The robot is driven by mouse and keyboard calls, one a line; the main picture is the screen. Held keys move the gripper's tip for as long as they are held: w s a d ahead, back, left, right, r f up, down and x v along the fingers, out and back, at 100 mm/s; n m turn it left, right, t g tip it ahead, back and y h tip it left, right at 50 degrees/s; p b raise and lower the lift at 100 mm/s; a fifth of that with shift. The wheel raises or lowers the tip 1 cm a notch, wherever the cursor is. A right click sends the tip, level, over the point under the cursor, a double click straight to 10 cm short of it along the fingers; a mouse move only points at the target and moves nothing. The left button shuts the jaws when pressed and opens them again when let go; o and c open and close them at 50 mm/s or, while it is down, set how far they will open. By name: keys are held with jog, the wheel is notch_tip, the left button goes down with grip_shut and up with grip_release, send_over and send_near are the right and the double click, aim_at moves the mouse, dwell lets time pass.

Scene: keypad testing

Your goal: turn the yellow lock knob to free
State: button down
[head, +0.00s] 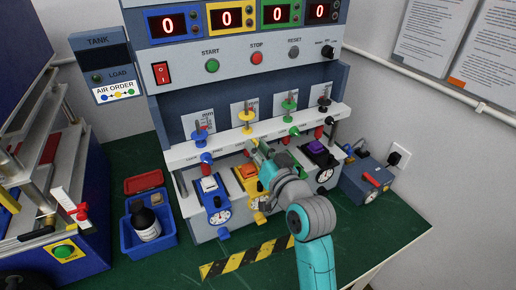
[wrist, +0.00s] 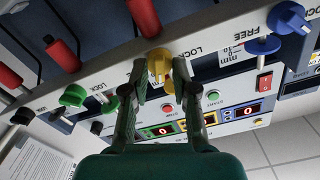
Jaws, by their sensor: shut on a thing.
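The yellow lock knob (wrist: 160,64) sits on the white panel strip, between my fingertips in the wrist view. My gripper (wrist: 161,80) is shut on it, one finger on each side. A LOCK label is printed close to the knob. A FREE label shows further right, nearer the blue knob (wrist: 287,18). I cannot tell clearly which way the yellow knob points. In the head view my gripper (head: 262,153) reaches the front of the white shelf (head: 182,153) from below and hides most of the knob.
A green knob (wrist: 73,96) is left of the yellow one in the wrist view. Red-handled levers (wrist: 62,56) stand close to my fingers. Coloured modules, such as the blue one (head: 211,200), stand below the shelf. A blue bin (head: 163,238) with a bottle is at left.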

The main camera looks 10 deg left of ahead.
jog(key=m, duration=0.4)
jog(key=shift+d+f+m, duration=0.1)
jog(key=shift+m, duration=0.2)
dwell(0.3)
jog(key=c, duration=0.9)
grip_release()
jog(key=shift+c, duration=0.2)
jog(key=v, duration=1.2)
